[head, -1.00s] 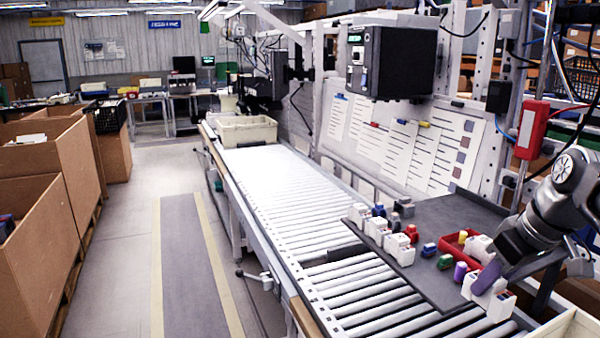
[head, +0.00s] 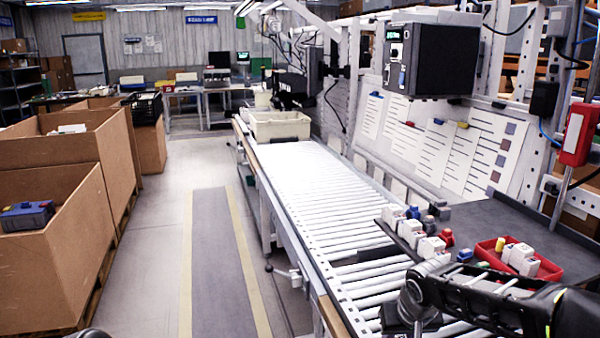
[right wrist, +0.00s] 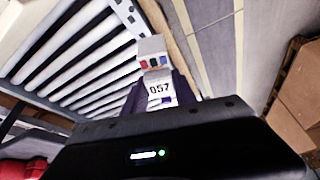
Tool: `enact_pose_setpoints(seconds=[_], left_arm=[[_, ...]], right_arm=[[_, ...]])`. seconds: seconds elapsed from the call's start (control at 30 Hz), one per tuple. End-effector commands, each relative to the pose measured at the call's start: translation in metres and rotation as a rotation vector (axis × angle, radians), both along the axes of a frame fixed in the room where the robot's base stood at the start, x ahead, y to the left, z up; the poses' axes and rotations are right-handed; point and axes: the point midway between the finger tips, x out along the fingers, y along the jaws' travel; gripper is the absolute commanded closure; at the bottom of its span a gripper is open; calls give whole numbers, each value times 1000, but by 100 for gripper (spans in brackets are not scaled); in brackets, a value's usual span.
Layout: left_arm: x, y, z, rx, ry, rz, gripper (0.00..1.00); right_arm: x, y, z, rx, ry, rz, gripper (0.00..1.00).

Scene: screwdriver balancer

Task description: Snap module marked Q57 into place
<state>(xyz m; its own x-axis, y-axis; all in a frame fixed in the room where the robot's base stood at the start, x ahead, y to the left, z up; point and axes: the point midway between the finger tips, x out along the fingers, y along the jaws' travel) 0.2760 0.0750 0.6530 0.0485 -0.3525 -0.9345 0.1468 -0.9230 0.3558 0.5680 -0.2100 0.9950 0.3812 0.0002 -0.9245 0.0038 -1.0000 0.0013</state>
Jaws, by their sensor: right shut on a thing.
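A white module with a black marking that reads 057 or Q57 (right wrist: 160,88) is between the fingers of my right gripper (right wrist: 159,98) in the right wrist view. Its far end carries small red, blue and dark parts. The gripper is shut on it, above or beside the conveyor. In the head view my right gripper (head: 415,302) is dark and low over the near rollers, and the module is mostly hidden there. A row of white modules (head: 411,228) stands along the left edge of a dark work surface (head: 495,218).
A red tray (head: 548,268) with white blocks lies on the dark surface, near small coloured parts (head: 447,238). The roller conveyor (head: 325,195) is largely clear, with a beige bin (head: 280,125) at its far end. Cardboard boxes (head: 50,240) stand left of the aisle.

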Motion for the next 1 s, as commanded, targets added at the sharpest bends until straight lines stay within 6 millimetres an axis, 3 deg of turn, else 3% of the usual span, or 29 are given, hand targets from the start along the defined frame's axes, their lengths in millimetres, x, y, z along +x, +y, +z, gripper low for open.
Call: enact_pose_setpoints(seconds=[0.13,0.47,0.77,1.0], left_arm=[[0,0,0,0,0,0,100],[0,0,0,0,0,0,100],[0,0,0,0,0,0,100],[0,0,0,0,0,0,100]], right_arm=[[1,13,-8,1,-3,-2,100],[-1,12,-11,1,-1,-4,100],[-38,11,-56,-2,1,-4,100],[-40,12,-58,2,-2,-4,100]])
